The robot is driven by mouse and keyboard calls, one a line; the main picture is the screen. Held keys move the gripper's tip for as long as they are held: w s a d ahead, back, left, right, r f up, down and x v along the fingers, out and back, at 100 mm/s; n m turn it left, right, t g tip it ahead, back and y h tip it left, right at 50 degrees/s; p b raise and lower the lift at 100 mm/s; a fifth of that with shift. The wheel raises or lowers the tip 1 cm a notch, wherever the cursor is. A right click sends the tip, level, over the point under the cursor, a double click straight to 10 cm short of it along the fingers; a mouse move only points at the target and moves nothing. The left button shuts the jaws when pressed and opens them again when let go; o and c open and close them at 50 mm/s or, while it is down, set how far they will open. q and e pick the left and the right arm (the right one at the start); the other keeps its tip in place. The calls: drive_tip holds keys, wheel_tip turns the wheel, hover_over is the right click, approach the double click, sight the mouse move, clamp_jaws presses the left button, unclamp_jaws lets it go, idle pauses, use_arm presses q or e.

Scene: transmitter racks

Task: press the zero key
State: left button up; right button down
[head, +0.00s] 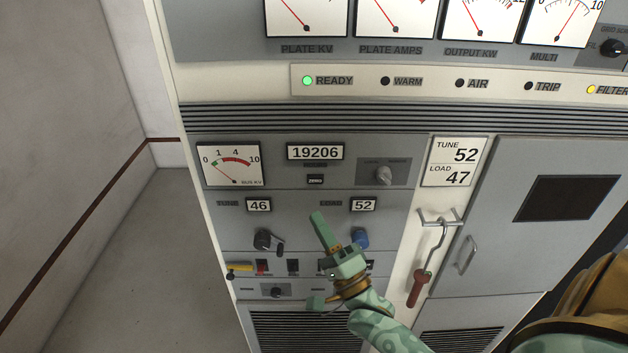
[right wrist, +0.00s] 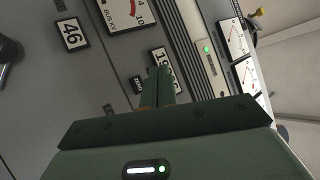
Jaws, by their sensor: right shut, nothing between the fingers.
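The zero key (head: 315,181) is a small dark key with a pale label. It sits on the grey rack panel just below the counter (head: 315,152) reading 19206. My right gripper (head: 317,215) is shut and empty, its fingertips a little below the key in the head view. In the right wrist view the shut fingers (right wrist: 159,72) point at the panel, close beside the zero key (right wrist: 136,84) and partly covering the counter (right wrist: 163,60). I cannot tell whether they touch the panel. My left gripper is not in view.
A tune readout (head: 258,205) shows 46 and a load readout (head: 363,205) shows 52. A black crank knob (head: 264,240) and a blue knob (head: 360,238) project below. A red-handled hook (head: 420,287) hangs at right. Floor at left is clear.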

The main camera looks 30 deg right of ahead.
sight(315, 180)
drive_tip(key=shift+w+d+b, duration=0.45)
drive_tip(key=shift+w+d, duration=0.3)
drive_tip(key=shift+w, duration=0.5)
drive_tip(key=shift+w+d+b, duration=0.5)
drive_tip(key=shift+w+d, duration=0.3)
drive_tip(key=shift+w, duration=0.45)
drive_tip(key=shift+w+d+b, duration=0.45)
drive_tip(key=shift+w+d, duration=0.3)
drive_tip(key=shift+w, duration=0.5)
drive_tip(key=shift+w+d, duration=0.2)
drive_tip(key=shift+w, duration=0.15)
drive_tip(key=shift+w+d, duration=0.2)
drive_tip(key=shift+w, duration=0.1)
drive_tip(key=shift+s+a, duration=0.1)
drive_tip(key=shift+s, duration=0.05)
drive_tip(key=shift+s+a+p, duration=0.3)
drive_tip(key=shift+s+p, duration=0.1)
drive_tip(key=shift+s, duration=0.15)
